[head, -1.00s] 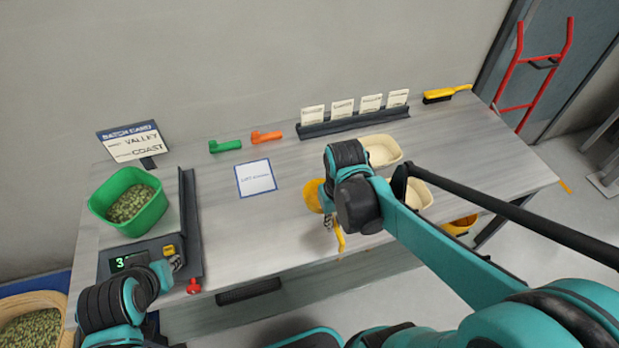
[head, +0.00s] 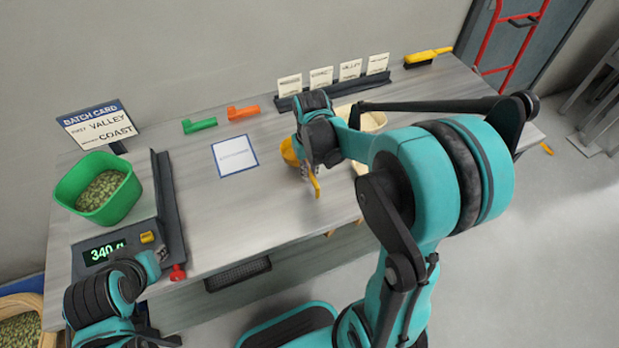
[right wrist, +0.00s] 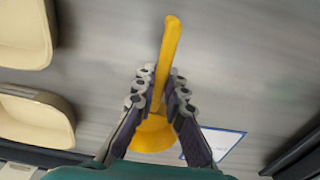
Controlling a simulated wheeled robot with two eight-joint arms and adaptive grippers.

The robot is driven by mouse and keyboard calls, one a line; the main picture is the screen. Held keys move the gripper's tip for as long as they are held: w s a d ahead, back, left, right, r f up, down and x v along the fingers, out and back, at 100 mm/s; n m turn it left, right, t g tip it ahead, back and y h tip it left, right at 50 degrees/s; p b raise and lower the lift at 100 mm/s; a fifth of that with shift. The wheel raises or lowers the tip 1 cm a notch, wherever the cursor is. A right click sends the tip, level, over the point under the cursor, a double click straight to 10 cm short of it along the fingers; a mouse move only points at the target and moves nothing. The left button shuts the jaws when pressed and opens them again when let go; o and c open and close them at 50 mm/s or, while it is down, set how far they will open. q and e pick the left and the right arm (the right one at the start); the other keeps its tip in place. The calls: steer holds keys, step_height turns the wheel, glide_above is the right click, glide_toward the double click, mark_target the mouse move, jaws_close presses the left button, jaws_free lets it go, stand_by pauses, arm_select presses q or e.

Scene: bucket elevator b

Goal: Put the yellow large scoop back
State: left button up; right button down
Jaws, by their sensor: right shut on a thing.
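The yellow large scoop (head: 290,151) is in my right gripper, partly hidden by it in the head view. In the right wrist view its handle (right wrist: 169,50) points up between the fingers and its round bowl (right wrist: 152,136) lies below them. My right gripper (right wrist: 157,88) is shut on the scoop, over the middle of the worktable, right of a blue-edged white card (head: 235,157). I cannot tell whether the scoop touches the table. My left gripper (head: 157,260) is beside the scale at the table's front left; its fingers are too small to judge.
A green tub (head: 128,190) of beans stands on the scale, whose display (head: 104,252) reads about 340. Green (head: 199,125) and orange (head: 243,112) handled tools lie behind the card. Cream bins (head: 373,121) stand to the right, partly hidden by my arm. A red knob (head: 178,272) is at the front.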

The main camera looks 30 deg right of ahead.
steer(key=shift+f+b, duration=0.35)
steer(key=shift+f, duration=0.85)
steer(key=shift+f, duration=0.2)
steer(key=c, duration=1.6)
jaws_free()
steer(key=shift+r, duration=0.1)
